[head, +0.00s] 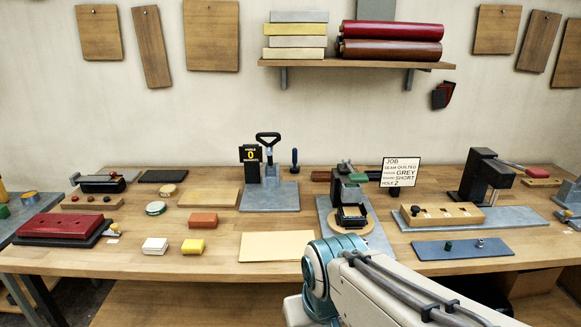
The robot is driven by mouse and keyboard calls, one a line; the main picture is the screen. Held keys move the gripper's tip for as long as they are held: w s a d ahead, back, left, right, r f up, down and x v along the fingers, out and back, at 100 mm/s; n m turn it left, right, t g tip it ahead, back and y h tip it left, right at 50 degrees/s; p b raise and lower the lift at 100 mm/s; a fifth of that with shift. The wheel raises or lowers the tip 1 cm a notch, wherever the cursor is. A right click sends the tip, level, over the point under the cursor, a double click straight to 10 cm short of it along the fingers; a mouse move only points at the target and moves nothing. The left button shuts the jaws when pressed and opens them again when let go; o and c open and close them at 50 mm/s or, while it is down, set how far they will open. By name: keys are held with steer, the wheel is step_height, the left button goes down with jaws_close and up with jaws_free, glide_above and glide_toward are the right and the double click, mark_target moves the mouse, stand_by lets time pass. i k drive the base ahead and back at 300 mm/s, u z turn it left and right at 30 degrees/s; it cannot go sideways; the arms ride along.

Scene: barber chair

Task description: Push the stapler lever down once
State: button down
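No part is labelled as the stapler, so I cannot tell for certain which lever is meant. A black looped handle (268,138) stands upright on a post over a grey base plate (272,197), beside a black sign showing a yellow 0 (250,155). Farther right, a black press (480,177) has a red-handled lever (528,169) reaching right. My arm enters from the lower right and bends at a teal joint; my gripper is not in view.
A pale flat board (275,247) lies at the bench's front edge. Yellow (192,246), white (155,245) and orange (203,220) blocks lie left of it. A JOB card (401,171) stands behind a wooden block with holes (440,215). A blue plate (462,248) lies at front right.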

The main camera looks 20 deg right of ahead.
mark_target(354, 177)
steer(key=i, duration=1.2)
steer(key=z, duration=0.85)
